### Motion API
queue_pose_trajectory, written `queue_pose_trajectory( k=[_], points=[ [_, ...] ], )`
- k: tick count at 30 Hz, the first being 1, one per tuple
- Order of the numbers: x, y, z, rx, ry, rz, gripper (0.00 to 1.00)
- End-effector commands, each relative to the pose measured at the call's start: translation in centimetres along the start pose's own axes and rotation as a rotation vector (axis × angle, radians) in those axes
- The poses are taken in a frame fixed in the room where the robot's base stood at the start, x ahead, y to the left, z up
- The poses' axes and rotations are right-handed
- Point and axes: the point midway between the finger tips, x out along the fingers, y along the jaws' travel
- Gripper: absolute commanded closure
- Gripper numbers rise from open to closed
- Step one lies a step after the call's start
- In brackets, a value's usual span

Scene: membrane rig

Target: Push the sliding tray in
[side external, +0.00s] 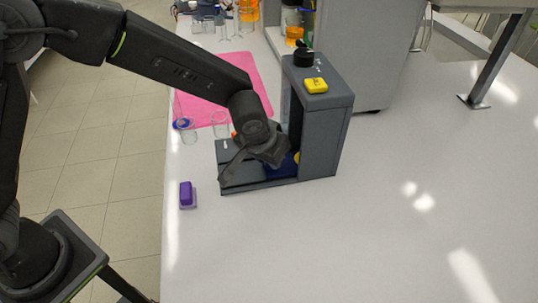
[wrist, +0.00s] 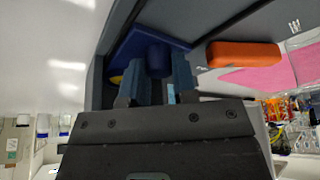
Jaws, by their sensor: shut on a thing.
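The grey membrane rig (side external: 326,125) stands on the white bench, with a low base and an upright housing. The blue sliding tray (side external: 287,169) is low in the rig, partly hidden behind my gripper (side external: 276,163). In the wrist view the blue tray (wrist: 138,40) has a round blue knob (wrist: 158,58). My gripper (wrist: 158,82) is shut on this knob, one finger on each side. A small part of something yellow (wrist: 115,78) shows beside the tray. How far the tray sits inside the housing cannot be told.
A yellow block (side external: 316,85) and a black knob (side external: 303,57) are on top of the rig. An orange block (wrist: 243,54) lies beside my gripper. A purple block (side external: 186,194) lies near the bench edge. Glassware (side external: 220,124) stands by the pink mat (side external: 250,75). The bench at right is clear.

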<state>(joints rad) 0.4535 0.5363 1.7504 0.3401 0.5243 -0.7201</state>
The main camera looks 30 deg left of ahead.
Motion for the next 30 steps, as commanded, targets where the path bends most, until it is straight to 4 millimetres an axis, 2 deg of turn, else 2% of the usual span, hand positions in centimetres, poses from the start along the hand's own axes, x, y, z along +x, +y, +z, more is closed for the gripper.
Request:
queue_pose_trajectory(
  k=[6, 14, 15, 22, 30],
  points=[
    [0.33, 0.9, -0.85, 0.0, 0.002, 0.0, 1.0],
    [0.35, 1.08, -1.03, -0.001, 0.007, 0.005, 1.0],
    [0.35, 1.09, -1.03, -0.001, 0.007, 0.005, 0.71],
    [0.34, 1.02, -0.94, 0.0, 0.004, 0.003, 0.49],
    [0.21, 0.95, -0.9, 0.0, 0.003, 0.001, 0.48]
  ],
)
